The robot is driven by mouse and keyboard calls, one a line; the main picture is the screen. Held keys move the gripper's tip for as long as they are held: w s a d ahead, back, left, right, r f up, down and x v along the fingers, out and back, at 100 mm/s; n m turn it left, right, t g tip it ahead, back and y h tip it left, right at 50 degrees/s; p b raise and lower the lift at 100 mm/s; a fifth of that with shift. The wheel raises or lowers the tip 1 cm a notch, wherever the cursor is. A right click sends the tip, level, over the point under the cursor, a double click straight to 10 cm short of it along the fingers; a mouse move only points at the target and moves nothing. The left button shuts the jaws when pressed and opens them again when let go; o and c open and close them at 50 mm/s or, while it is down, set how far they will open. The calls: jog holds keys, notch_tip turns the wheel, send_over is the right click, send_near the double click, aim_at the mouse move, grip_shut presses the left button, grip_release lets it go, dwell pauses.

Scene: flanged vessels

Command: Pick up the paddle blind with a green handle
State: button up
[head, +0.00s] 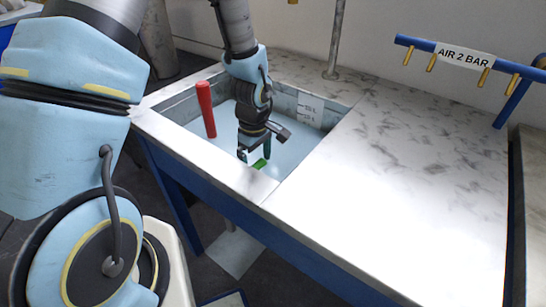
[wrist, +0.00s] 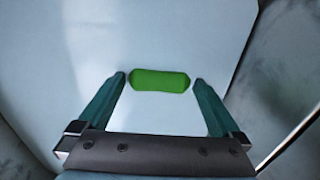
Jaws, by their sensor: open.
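The green handle (wrist: 160,80) of the paddle blind lies in the wrist view between my two open fingertips, with a gap on both sides. My gripper (wrist: 160,80) is open, one finger left and one right of the handle. In the head view my gripper (head: 255,155) reaches down into a light-blue sink basin, and the green handle (head: 260,163) shows at its fingertips. The blind's plate is not visible in either view.
A red handle (head: 206,109) stands upright at the basin's left side. The basin's walls (head: 300,104) surround my gripper. The marbled worktop (head: 400,190) to the right is clear. A blue rail (head: 415,43) with brass outlets stands behind it.

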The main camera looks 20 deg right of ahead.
grip_shut()
dwell(0.8)
